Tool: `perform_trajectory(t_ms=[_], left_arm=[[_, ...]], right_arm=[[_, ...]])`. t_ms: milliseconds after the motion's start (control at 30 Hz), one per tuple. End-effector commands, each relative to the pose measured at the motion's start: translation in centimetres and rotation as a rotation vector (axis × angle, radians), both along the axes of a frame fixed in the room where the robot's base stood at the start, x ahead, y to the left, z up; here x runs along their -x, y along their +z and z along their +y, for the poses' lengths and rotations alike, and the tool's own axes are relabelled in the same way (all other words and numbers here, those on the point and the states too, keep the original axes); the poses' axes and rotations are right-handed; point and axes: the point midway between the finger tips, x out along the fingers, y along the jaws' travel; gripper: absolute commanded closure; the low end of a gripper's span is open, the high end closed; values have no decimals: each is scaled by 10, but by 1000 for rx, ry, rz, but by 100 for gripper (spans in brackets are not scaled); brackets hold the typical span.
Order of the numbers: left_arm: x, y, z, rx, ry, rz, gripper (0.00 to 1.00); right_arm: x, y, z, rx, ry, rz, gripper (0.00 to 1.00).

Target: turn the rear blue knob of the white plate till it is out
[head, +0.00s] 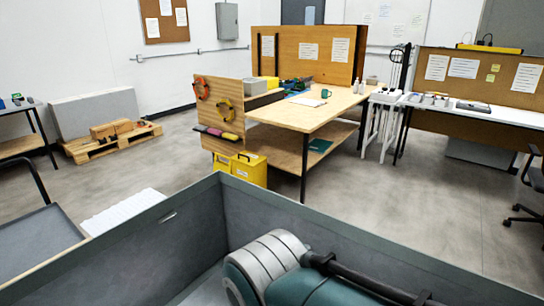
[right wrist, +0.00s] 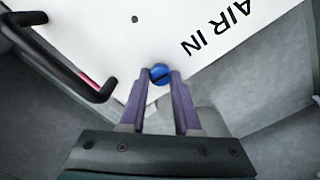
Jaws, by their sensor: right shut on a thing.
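The white plate (right wrist: 200,28) lies across the top of the right wrist view, with the letters "AIR IN" on it. A round blue knob (right wrist: 159,71) with a dark slot sits near the plate's lower edge. My right gripper (right wrist: 159,78) has its two purple fingers at either side of this knob and is shut on it. The knob looks seated at the plate; its exact height cannot be told. Neither the plate nor the knob shows in the head view. My left gripper is in no view.
A black bent handle (right wrist: 72,62) stands left of the knob. Grey housing walls (right wrist: 275,95) surround the plate. In the head view, a grey open box rim (head: 385,252) crosses the foreground. Beyond it are a wooden workbench (head: 300,112) and open floor.

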Motion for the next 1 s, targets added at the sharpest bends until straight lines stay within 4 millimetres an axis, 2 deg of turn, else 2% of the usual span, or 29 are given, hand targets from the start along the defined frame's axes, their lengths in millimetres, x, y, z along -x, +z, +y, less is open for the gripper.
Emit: perform_trajectory(t_ms=[1000], left_arm=[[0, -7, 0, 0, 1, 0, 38]], right_arm=[[1, -3, -4, 5, 965, 0, 100]])
